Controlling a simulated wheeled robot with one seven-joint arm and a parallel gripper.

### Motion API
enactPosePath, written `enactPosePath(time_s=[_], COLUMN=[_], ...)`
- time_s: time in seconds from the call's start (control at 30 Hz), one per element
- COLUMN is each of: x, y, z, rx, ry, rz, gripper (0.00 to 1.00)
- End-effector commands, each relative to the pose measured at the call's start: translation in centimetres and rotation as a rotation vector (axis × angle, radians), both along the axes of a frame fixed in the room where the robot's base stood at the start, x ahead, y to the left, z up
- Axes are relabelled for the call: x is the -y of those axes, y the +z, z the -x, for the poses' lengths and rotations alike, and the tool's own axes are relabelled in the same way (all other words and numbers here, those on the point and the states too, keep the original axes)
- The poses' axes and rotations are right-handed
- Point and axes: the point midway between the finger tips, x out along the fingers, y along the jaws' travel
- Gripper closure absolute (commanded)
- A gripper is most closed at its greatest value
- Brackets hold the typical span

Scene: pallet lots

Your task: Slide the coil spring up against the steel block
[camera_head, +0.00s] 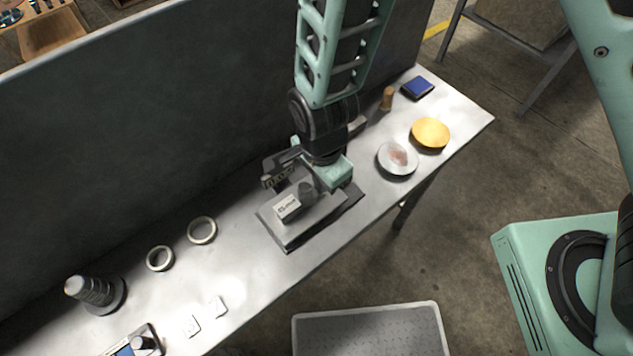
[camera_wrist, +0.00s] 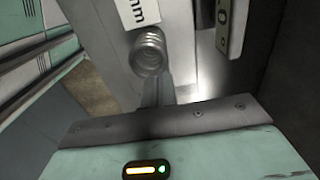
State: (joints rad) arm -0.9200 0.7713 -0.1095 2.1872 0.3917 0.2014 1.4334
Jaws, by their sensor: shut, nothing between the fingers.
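The steel block (camera_head: 287,208) with a white printed label sits on a dark grey plate (camera_head: 296,240) on the bench. In the wrist view part of the labelled block (camera_wrist: 139,12) shows at the top edge. The coil spring (camera_wrist: 148,53) is a small grey coil right beside the labelled face. I cannot tell whether the two touch. My gripper (camera_wrist: 158,92) is shut and empty, its narrow fingertips close behind the spring, on the side away from the label. In the head view my gripper (camera_head: 306,190) is low over the plate, and the spring is hard to make out there.
A dark marked piece (camera_head: 278,177) stands behind the block. A white dish (camera_head: 398,158), a yellow disc (camera_head: 431,133) and a blue pad (camera_head: 417,88) are to the right. A dark panel (camera_head: 150,120) backs the bench.

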Motion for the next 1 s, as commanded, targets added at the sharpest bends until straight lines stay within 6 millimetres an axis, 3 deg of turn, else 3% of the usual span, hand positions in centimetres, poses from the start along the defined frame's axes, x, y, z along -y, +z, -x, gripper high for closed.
enactPosePath(time_s=[1.0], x=[0.0], y=[7.8], z=[0.0], rx=[0.000], ry=[0.000], rz=[0.000], gripper=[1.00])
